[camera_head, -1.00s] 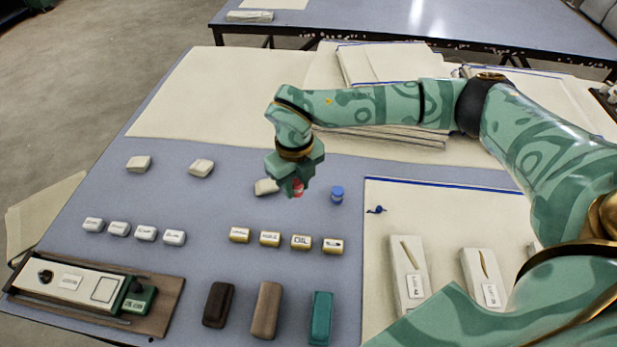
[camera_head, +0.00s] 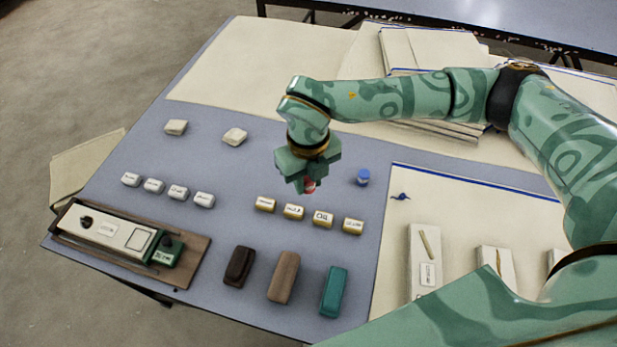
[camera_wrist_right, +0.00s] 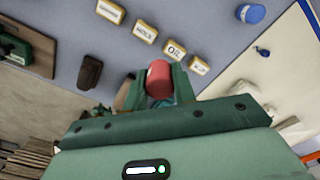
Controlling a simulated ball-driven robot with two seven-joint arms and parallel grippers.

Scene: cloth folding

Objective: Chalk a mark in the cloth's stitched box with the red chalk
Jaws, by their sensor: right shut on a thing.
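The red chalk (camera_head: 310,185) is a short red stub held between the fingers of my right gripper (camera_head: 309,188), above the blue-grey table left of the blue chalk (camera_head: 362,177). In the right wrist view the red chalk (camera_wrist_right: 158,79) shows between the two green fingers of the right gripper (camera_wrist_right: 160,88), which is shut on it. A pale cloth strip (camera_head: 108,229) lies on a brown board at the front left. A dark-outlined square, which looks like the stitched box (camera_head: 139,240), is near the strip's right end. It looks empty. My left gripper is not in view.
Several white labelled blocks (camera_head: 178,192) and gold-edged labelled blocks (camera_head: 293,212) stand in rows. Dark, brown and teal bars (camera_head: 334,291) lie in front. A green block (camera_head: 166,252) sits at the board's right end. Pale cloth (camera_head: 470,205) covers the right side.

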